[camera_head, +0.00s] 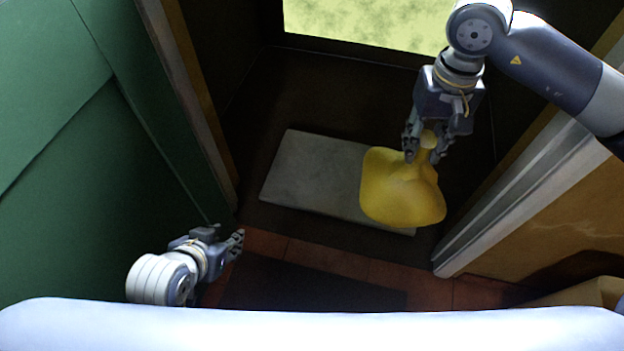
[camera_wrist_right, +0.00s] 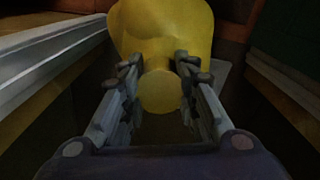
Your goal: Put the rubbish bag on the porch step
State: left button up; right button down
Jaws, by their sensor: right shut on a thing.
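The yellow rubbish bag (camera_head: 402,193) hangs from my right gripper (camera_head: 426,153), which is shut on its neck. In the head view the bag covers the right part of the grey porch step (camera_head: 312,172); I cannot tell whether it touches the step. In the right wrist view the bag (camera_wrist_right: 162,30) shows beyond the fingers of my right gripper (camera_wrist_right: 160,75), with its round top between them. My left gripper (camera_head: 238,240) is empty at the lower left, near the doorway; its fingers look apart.
A green door (camera_head: 60,130) stands at the left. A pale door frame (camera_head: 520,185) and an orange-brown wall (camera_head: 560,225) are at the right. A dark mat (camera_head: 310,287) lies on red tiles in front. The left part of the step is bare.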

aim_at(337, 178)
jog(key=i+l+u, duration=0.15)
jog(key=u, duration=0.15)
jog(key=i+l+u, duration=0.55)
jog(key=l, duration=0.2)
jog(key=l+u, duration=0.3)
jog(key=l, duration=0.15)
